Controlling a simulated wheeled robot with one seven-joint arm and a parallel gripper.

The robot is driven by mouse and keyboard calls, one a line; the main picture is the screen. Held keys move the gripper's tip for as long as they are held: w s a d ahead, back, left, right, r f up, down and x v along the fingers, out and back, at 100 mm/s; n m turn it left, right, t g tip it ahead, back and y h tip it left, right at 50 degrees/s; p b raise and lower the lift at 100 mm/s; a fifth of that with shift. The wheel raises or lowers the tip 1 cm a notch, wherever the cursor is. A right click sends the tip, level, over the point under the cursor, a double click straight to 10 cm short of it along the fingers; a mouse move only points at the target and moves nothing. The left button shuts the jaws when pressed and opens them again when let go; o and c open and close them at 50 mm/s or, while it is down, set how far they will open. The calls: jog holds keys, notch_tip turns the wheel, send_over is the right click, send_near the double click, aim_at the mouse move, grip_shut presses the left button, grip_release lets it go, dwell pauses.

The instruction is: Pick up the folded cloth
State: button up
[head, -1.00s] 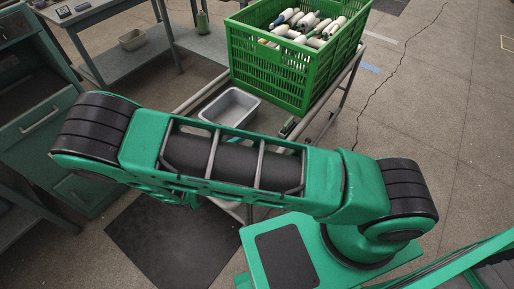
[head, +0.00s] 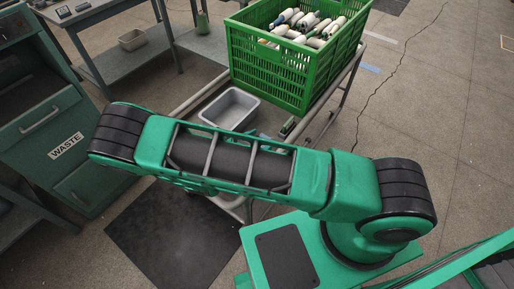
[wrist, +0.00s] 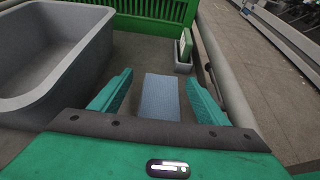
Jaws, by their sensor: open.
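The folded cloth (wrist: 161,100) is a flat grey-blue rectangle lying on the cart top in the wrist view. My gripper (wrist: 159,76) is open, with one green finger on each side of the cloth and visible space between them. I cannot tell how high the fingertips are above the cart surface. In the head view my arm covers the spot, and I cannot make out the cloth there.
A grey bin (head: 230,108) stands on the cart, left of my gripper in the wrist view (wrist: 50,50). A green crate (head: 290,62) of yarn cones stands behind. A small green-and-white item (wrist: 184,52) sits near the cart's rail (wrist: 222,70). A cabinet marked WASTE (head: 45,115) is at left.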

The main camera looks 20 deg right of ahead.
jog(key=shift+x, duration=0.85)
jog(key=c, duration=1.1)
jog(key=shift+r, duration=0.1)
jog(key=shift+c, duration=0.2)
